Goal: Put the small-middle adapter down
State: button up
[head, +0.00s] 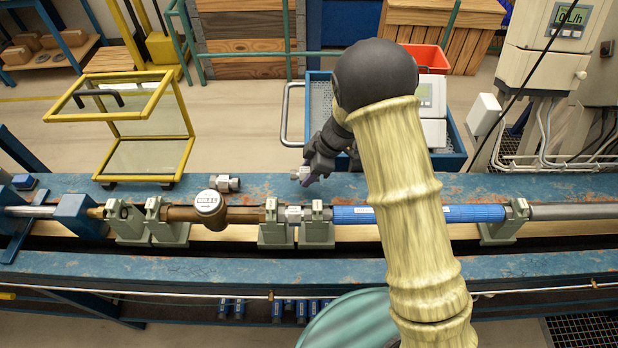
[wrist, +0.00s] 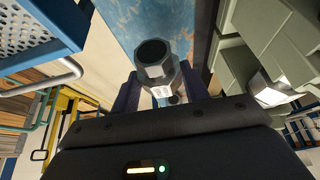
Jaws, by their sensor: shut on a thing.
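The gap between the adapter and the rail is hard to judge. Another silver adapter (head: 226,183) lies on the back rail to the left, behind the brown meter (head: 209,205).
The pipe line runs along the bench, with grey-green clamps (head: 317,228) and a blue pipe (head: 420,214). A yellow-framed glass guard (head: 150,120) stands behind the bench at left. A blue cart (head: 446,160) stands behind my arm. The back rail (head: 265,187) is clear between the two adapters.

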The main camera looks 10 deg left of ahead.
jog(key=shift+f, duration=1.8)
jog(key=shift+f, duration=0.1)
jog(key=o, duration=1.2)
jog(key=shift+d+r, duration=0.1)
jog(key=shift+r, duration=0.3)
jog(key=v, duration=1.1)
jog(key=shift+d+r+b, duration=0.15)
jog(key=shift+b, duration=0.15)
jog(key=shift+w, duration=0.1)
